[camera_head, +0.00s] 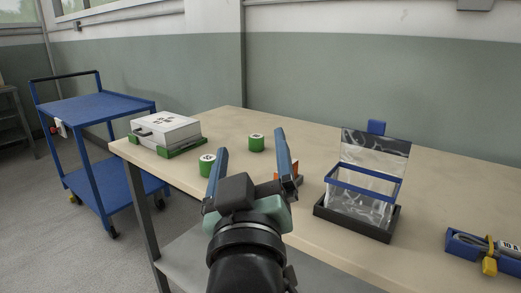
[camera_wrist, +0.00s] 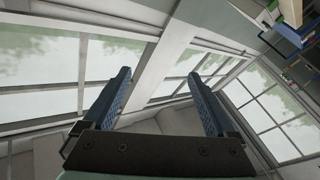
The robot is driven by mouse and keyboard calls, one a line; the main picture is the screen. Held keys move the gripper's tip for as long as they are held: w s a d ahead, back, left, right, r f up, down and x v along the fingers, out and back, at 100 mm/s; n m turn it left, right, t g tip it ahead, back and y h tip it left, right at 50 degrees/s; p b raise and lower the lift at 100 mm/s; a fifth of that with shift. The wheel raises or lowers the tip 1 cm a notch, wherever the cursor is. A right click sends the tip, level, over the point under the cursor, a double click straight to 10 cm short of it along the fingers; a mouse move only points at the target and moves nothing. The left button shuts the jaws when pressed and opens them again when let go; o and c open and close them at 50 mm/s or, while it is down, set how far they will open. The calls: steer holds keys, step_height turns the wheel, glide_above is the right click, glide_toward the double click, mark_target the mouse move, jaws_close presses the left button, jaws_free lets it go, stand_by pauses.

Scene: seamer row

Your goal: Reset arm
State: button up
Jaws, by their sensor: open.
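My gripper (camera_head: 251,158) is raised in front of the table in the head view, with its two blue fingers spread and nothing between them. In the wrist view my gripper (camera_wrist: 160,90) is also open and empty, and it faces windows and the ceiling. My arm comes up from the bottom of the head view and hides part of the table's front edge. The fingers appear apart from the things on the table, though one partly covers a small orange-and-dark item (camera_head: 297,179).
The beige table (camera_head: 330,240) holds a white case (camera_head: 166,128) on a green base, two green cylinders (camera_head: 207,166) (camera_head: 256,143), a clear bag in a dark-based stand (camera_head: 361,218), and a blue tray (camera_head: 462,245) with a yellow-handled item. A blue cart (camera_head: 95,108) stands left.

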steer(key=s+d+r+m+t+p, duration=0.1)
steer(key=s+r+m+t+p, duration=0.15)
steer(key=s+r, duration=0.65)
steer(key=s+d+r+m+t+p, duration=0.15)
steer(key=s+r+t, duration=0.25)
steer(key=r, duration=0.9)
step_height(320, 180, up, 27)
steer(key=a+p, duration=0.1)
steer(key=p, duration=2.6)
steer(key=shift+w+m, duration=0.15)
steer(key=shift+m, duration=0.15)
steer(key=shift+a+f, duration=0.1)
steer(key=shift+c, duration=0.3)
